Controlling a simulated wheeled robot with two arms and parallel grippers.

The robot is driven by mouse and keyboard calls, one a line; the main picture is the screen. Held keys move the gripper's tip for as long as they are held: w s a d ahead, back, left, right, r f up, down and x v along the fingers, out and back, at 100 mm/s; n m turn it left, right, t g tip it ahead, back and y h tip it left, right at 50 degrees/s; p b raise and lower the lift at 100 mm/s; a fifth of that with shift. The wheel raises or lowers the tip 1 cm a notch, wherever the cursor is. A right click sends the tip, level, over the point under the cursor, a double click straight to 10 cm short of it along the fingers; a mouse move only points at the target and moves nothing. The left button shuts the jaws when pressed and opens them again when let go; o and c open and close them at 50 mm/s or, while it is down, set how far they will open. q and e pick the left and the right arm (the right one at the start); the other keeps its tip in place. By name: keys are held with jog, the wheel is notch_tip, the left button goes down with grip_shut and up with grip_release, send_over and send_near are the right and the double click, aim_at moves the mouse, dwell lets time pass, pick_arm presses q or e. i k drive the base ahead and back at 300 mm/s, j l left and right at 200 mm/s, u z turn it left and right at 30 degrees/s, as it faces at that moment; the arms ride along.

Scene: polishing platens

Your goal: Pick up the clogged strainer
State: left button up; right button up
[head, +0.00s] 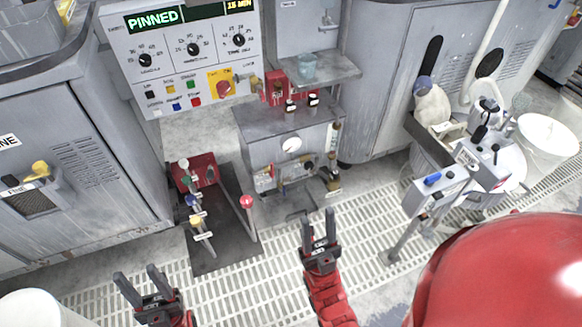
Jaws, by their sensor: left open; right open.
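I cannot pick out the clogged strainer for certain. A dark mesh piece (36,203) with a yellow item above it shows on the front of the left grey cabinet, too small to identify. My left gripper (138,277) is open and empty, low at the left above the floor grating. My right gripper (319,228) is open and empty, in front of the small grey unit (290,145) with a round gauge and fittings on its lower front. Neither gripper touches anything.
A dark floor plate with colored-handled valves (195,205) and a red-knobbed lever (247,203) stands between the left cabinet (85,160) and the grey unit. A control box on a post (435,190) stands right. The white floor grating (270,290) is clear between my grippers.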

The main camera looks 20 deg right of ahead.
aim_at(333, 176)
jog(key=k+l+z, duration=0.1)
jog(key=z, duration=1.1)
jog(key=i+j+z, duration=0.15)
jog(key=j+z, duration=0.15)
jog(key=z, duration=0.15)
jog(key=i+j+z, duration=0.1)
jog(key=j+z, duration=0.35)
jog(key=i+j, duration=0.1)
jog(key=j, duration=0.35)
jog(key=i+j+z, duration=0.1)
jog(key=j, duration=0.75)
jog(key=i+z, duration=0.05)
